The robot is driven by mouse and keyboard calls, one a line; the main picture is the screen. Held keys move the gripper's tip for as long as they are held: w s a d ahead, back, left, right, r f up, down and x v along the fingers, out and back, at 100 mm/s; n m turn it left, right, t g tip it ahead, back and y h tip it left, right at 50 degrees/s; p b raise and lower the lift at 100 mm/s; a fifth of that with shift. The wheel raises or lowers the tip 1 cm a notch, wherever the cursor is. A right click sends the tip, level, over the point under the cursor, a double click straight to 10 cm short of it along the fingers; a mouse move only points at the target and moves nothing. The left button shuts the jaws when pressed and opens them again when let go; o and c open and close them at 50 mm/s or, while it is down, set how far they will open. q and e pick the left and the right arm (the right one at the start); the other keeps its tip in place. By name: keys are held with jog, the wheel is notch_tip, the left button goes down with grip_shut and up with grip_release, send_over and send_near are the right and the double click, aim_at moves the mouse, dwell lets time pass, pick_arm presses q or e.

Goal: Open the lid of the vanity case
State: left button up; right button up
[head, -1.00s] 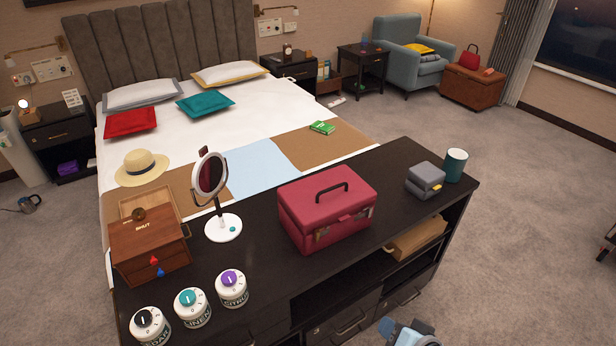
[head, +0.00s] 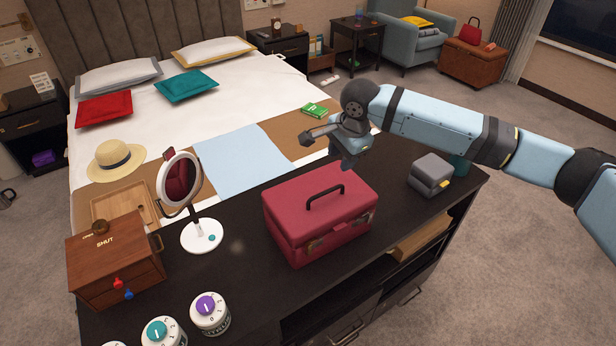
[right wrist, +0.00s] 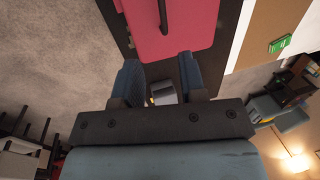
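The vanity case (head: 319,215) is a dark red box with a dark handle on top. It stands on the dark cabinet top with its lid shut, and metal latches show on its front. Its red lid also fills the top of the right wrist view (right wrist: 190,22). My right gripper (head: 347,164) hangs above the case's far right corner, apart from it as far as I can tell. In the right wrist view the two fingers (right wrist: 160,75) are spread, with nothing held between them. My left gripper is out of view.
On the cabinet (head: 245,265), a round mirror (head: 180,180) and wooden box (head: 115,262) stand left of the case. Labelled jars (head: 210,312) are at the front left. A grey box (head: 430,172) and a partly hidden teal cup (head: 459,167) stand to the right.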

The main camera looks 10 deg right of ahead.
aim_at(332, 189)
jog(key=shift+m, duration=0.3)
jog(key=x, duration=1.2)
jog(key=shift+w+d+f+p, duration=0.2)
jog(key=shift+w+f+p, duration=0.15)
jog(key=shift+f, duration=0.05)
jog(key=shift+c, duration=0.5)
grip_shut()
